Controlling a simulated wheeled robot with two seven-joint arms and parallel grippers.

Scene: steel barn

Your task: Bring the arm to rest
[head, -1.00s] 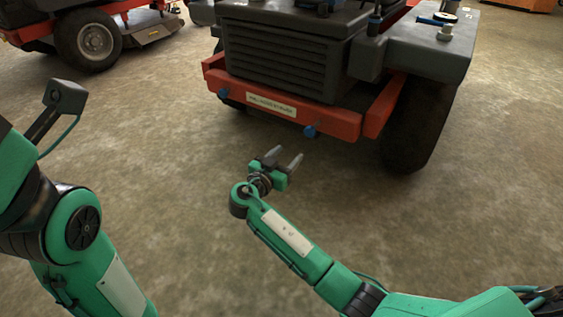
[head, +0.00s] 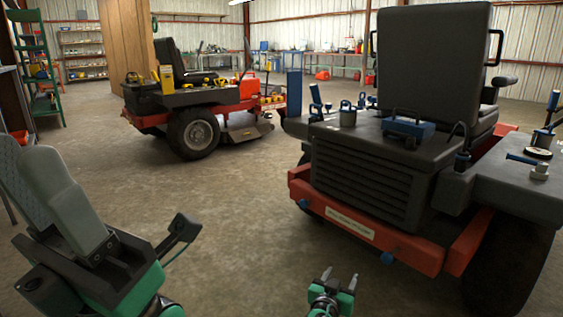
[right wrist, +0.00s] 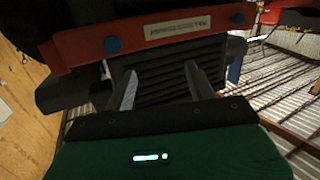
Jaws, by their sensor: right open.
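My right gripper (head: 339,283) is at the bottom of the head view, in front of the near mower. Its two fingers are apart with nothing between them. In the right wrist view the fingers of the right gripper (right wrist: 160,92) also stand apart and empty, with the mower's red bumper (right wrist: 150,38) and dark grille beyond them. My left arm comes in at the lower left of the head view. Its gripper is not clearly visible; only arm links and a dark bracket show there.
The near mower (head: 365,180) with a red bumper stands close ahead on the right. Another red mower (head: 200,130) stands farther back on the left. A green ladder shelf (head: 38,75) is at far left. Bare concrete floor (head: 235,215) lies between them.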

